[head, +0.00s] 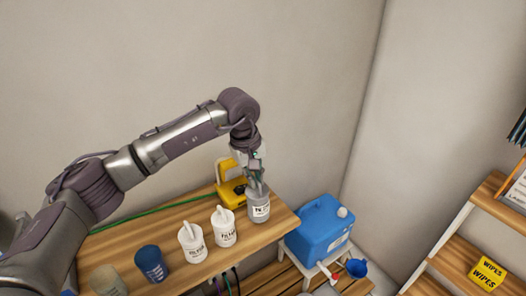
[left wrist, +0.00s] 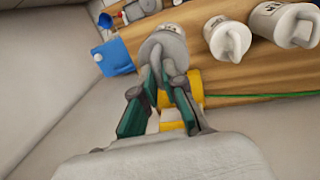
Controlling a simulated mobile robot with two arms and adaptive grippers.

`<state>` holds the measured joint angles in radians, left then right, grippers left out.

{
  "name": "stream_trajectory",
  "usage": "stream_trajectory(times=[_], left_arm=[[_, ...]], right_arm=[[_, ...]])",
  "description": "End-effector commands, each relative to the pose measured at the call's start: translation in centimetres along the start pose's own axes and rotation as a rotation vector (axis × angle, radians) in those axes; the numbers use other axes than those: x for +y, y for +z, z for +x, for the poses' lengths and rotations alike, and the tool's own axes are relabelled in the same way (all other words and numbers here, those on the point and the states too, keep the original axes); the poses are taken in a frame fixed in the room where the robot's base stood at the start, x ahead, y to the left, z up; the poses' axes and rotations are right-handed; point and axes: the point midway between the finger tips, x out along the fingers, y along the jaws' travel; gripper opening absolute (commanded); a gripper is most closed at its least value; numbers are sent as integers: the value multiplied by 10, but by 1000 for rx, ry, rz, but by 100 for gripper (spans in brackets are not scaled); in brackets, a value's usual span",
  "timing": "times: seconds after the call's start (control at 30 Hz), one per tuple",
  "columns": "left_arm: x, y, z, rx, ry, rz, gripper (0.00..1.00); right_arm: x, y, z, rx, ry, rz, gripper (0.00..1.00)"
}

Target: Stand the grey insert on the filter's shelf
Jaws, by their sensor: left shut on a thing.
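The grey insert (head: 259,207), a grey cylinder with a white label, is upright at the right end of the wooden shelf (head: 168,229). My left gripper (head: 257,187) comes down from above and is shut on its top. The left wrist view shows the left gripper's fingers (left wrist: 163,80) closed at the top of the grey insert (left wrist: 160,44). I cannot tell whether its base touches the shelf. Two white filters (head: 223,227) with label print and top handles stand to its left. My right gripper is not in view.
A blue cup (head: 151,264) and a beige cup (head: 107,281) stand further left on the shelf. A yellow device (head: 232,190) is behind the insert. A blue jug (head: 318,230) stands past the shelf's right end. A yellow wipes box (head: 487,273) is on the right rack.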

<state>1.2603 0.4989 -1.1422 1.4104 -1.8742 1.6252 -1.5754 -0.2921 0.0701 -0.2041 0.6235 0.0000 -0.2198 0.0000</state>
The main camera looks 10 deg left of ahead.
Motion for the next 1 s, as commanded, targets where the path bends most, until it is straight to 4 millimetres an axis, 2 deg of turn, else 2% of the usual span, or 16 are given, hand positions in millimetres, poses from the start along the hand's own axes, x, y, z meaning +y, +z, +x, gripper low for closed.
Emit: stream_trajectory(times=[0.1, 0.27, 0.8, 1.0], left_arm=[[9, -4, -2, 12, -6, -42, 0], [10, -5, 4, 15, -7, -55, 0], [2, -5, 52, 14, -6, -53, 0], [1, -6, 59, 14, -5, -52, 0]], right_arm=[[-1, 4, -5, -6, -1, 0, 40], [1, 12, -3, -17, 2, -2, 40], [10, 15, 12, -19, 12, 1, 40], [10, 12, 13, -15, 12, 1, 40]])
